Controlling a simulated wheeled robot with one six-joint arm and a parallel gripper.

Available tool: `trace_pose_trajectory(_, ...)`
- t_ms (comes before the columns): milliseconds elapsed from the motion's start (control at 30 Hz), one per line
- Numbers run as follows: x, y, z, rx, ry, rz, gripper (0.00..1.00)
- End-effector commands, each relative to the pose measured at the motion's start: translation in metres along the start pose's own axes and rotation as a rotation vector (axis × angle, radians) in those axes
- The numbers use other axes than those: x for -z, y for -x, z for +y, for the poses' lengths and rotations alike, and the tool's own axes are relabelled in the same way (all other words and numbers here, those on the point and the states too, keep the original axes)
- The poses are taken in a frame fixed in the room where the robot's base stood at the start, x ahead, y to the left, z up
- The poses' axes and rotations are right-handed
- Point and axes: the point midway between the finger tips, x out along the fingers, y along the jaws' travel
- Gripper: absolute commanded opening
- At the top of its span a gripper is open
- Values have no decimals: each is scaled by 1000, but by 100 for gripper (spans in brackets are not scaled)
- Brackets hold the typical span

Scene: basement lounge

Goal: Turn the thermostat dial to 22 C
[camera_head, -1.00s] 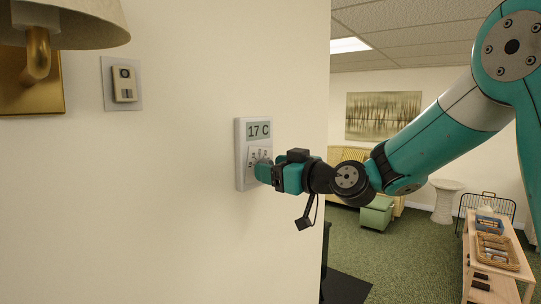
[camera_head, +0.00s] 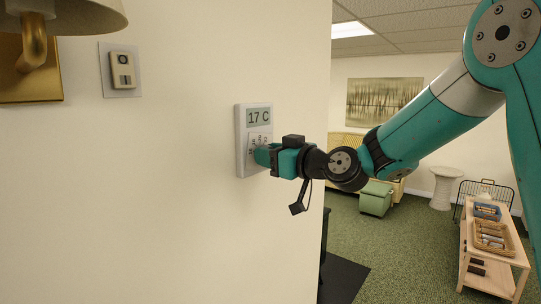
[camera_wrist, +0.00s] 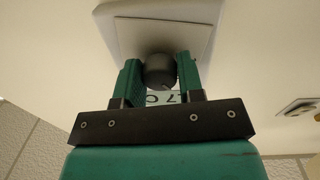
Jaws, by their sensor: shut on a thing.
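The white thermostat (camera_head: 242,150) is fixed to the wall and its display (camera_head: 258,117) reads 17 C. My gripper (camera_head: 262,155) is at the lower part of its face, with its body reaching in from the right. In the wrist view the dark round dial (camera_wrist: 160,69) sits between the two teal fingers of my gripper (camera_wrist: 159,76), which are shut on it. A light pointer mark shows near the dial's edge. In the head view the fingers hide the dial and part of the printed scale. The display is partly visible, upside down, in the wrist view.
A wall switch plate (camera_head: 106,86) and a brass lamp (camera_head: 32,55) are on the wall to the left. The wall ends just right of the thermostat. Beyond are a green stool (camera_head: 376,199), a white side table (camera_head: 445,187) and a wooden shelf table with trays (camera_head: 493,252).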

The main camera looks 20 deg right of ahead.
Motion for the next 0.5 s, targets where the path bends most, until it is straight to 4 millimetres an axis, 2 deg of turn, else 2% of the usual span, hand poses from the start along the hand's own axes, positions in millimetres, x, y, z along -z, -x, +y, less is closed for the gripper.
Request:
trace_pose_trajectory(267,0,0,0,-1,-161,-7,12)
trace_pose_trajectory(500,0,0,0,0,-382,-17,12)
